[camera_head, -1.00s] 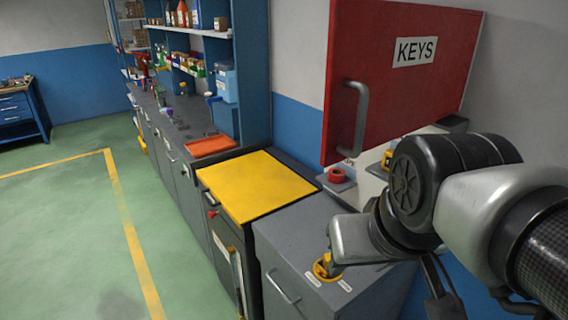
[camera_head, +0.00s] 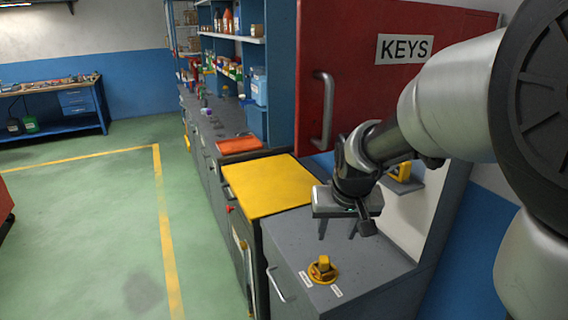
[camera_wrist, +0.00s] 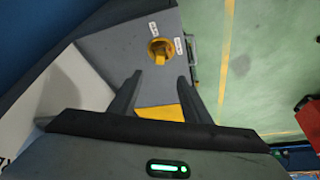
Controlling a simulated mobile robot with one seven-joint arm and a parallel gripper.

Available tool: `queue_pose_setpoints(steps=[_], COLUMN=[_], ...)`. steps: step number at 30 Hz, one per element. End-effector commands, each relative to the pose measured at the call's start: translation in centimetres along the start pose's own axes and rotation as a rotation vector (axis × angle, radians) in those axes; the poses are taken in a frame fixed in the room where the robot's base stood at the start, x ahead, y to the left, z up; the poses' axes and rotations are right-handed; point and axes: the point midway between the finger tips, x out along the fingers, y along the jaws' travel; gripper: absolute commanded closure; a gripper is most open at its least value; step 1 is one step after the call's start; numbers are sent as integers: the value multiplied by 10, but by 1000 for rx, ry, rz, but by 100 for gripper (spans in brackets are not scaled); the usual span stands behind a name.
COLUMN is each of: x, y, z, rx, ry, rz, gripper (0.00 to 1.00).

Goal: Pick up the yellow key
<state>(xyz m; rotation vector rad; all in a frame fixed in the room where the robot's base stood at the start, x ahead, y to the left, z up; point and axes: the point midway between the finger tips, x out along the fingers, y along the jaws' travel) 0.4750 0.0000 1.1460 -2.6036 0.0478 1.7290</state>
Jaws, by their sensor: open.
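A yellow key-like block (camera_head: 323,262) stands upright in a round yellow fitting (camera_head: 313,274) on the grey cabinet top, between two white labels. It also shows in the wrist view (camera_wrist: 160,58), ahead of my fingertips. My gripper (camera_head: 338,232) is above and behind it, pointing down, open and empty, not touching it. In the wrist view my gripper (camera_wrist: 160,84) has its fingers apart with nothing between them. A second yellow item (camera_head: 402,170) sits on a small ledge in the key box, partly hidden by my arm. I cannot tell which one is the task's key.
The red door marked KEYS (camera_head: 345,60) hangs open behind my gripper, its grey handle (camera_head: 324,110) close by. The grey top (camera_head: 290,240) around the fitting is clear.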

Motion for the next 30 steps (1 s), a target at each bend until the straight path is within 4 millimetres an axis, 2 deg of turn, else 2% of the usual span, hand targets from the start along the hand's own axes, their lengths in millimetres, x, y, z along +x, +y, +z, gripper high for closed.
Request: queue_pose_setpoints(steps=[1, 8, 18, 22, 30], x=[11, 44, 116, 134, 154], y=[0, -1, -1, -1, -2], z=[-3, -6, -5, -6, -6], rx=[2, 3, 3, 4, 2], ry=[-5, -10, -12, -10, -10], rz=[-1, -3, -2, -2, -2], gripper=[56, 56, 56, 56, 56])
